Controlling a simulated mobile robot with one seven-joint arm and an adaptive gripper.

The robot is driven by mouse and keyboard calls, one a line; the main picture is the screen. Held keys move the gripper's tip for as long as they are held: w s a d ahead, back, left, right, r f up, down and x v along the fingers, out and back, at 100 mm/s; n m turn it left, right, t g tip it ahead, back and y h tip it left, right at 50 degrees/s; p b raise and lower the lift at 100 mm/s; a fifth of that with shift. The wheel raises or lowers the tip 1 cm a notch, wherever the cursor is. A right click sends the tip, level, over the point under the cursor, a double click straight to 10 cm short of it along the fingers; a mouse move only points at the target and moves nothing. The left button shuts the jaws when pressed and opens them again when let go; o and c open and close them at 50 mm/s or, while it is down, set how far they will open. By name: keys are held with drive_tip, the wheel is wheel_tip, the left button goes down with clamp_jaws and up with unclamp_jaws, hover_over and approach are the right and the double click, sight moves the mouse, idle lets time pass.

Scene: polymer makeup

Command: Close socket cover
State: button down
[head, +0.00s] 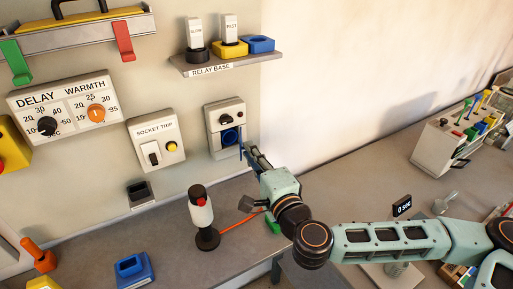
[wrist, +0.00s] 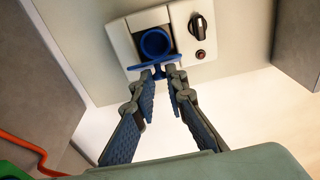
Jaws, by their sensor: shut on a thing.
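The wall socket box (head: 213,118) is a pale panel with a dark knob and a round blue socket (head: 229,137). In the wrist view the socket (wrist: 155,42) is uncovered. Its blue cover (head: 241,145) stands swung out at the socket's right edge in the head view. In the wrist view the cover (wrist: 153,67) shows nearly edge-on, between the socket and my fingertips. My gripper (head: 249,152) is at the cover, and in the wrist view its fingertips (wrist: 162,74) are closed on the cover's blue edge. The fingers hide part of the cover.
A socket trip panel (head: 157,141) is on the wall to the left. A relay shelf (head: 228,65) juts out above. A white and black device (head: 202,215) stands on the bench below, near a red cable (head: 241,223). The wall to the right is bare.

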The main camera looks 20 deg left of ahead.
drive_tip(key=shift+s+a+m+t+h+p, duration=0.25)
drive_tip(key=shift+a+m+t+h+p, duration=0.25)
drive_tip(key=shift+m+t+h+p, duration=0.4)
drive_tip(key=shift+s+a+m+t+h+p, duration=0.25)
drive_tip(key=shift+a+m+t+h, duration=0.35)
drive_tip(key=shift+h, duration=0.65)
drive_tip(key=shift+s+a+m+t+h+p, duration=0.3)
drive_tip(key=shift+m+t+h+p, duration=0.25)
drive_tip(key=shift+m+h, duration=0.45)
drive_tip(key=shift+a+h, duration=0.1)
drive_tip(key=shift+h, duration=0.15)
drive_tip(key=c, duration=2)
unclamp_jaws()
drive_tip(key=shift+w, duration=0.1)
drive_tip(key=shift+o, duration=0.2)
